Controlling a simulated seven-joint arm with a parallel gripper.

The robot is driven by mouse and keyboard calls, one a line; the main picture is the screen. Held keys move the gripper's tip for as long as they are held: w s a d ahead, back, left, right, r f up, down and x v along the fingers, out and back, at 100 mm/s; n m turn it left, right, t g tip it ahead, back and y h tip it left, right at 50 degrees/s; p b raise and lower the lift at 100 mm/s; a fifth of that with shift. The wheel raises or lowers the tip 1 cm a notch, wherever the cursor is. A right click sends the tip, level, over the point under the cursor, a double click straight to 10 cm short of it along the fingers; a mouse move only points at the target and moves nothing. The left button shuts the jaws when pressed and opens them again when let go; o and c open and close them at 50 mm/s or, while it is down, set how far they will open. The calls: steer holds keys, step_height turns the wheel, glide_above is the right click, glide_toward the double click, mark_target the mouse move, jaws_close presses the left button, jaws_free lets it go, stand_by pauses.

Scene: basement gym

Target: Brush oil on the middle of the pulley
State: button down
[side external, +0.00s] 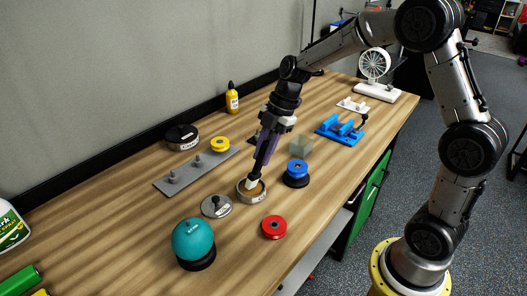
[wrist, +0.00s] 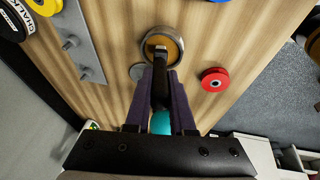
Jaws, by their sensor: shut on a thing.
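My gripper (side external: 266,152) is shut on a dark-handled brush (side external: 258,169), with its purple fingers on either side of the handle. The brush points down, and its pale bristles are in a round metal dish (side external: 262,198) with an amber-brown inside. The wrist view also shows the dish (wrist: 179,35) and the brush (wrist: 159,85). A red pulley-like wheel (side external: 274,227) lies flat on the table in front of the dish; it also shows in the wrist view (wrist: 214,79).
A grey plate with posts (side external: 187,176) lies left of the dish. A small grey disc with a knob (side external: 216,205) and a teal ball (side external: 193,239) stand nearby. A chalk tin (side external: 182,136), yellow bottle (side external: 233,99), translucent cube (side external: 300,145) and blue fixture (side external: 340,131) stand farther back.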

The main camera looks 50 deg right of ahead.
mark_target(264, 141)
stand_by(0.5)
steer(key=shift+r, duration=3.5)
steer(key=shift+s+d+f, duration=0.1)
steer(key=shift+s+f, duration=0.05)
steer(key=shift+f, duration=0.45)
steer(key=shift+s+d+f, duration=0.1)
steer(key=shift+f, duration=0.45)
steer(key=w+d+f+m+t+h, duration=0.1)
steer(key=w+d+f+m+h, duration=0.3)
steer(key=m, duration=1)
steer(key=shift+w+d+m+t, duration=0.3)
steer(key=shift+d+m+t, duration=0.1)
steer(key=shift+d, duration=0.65)
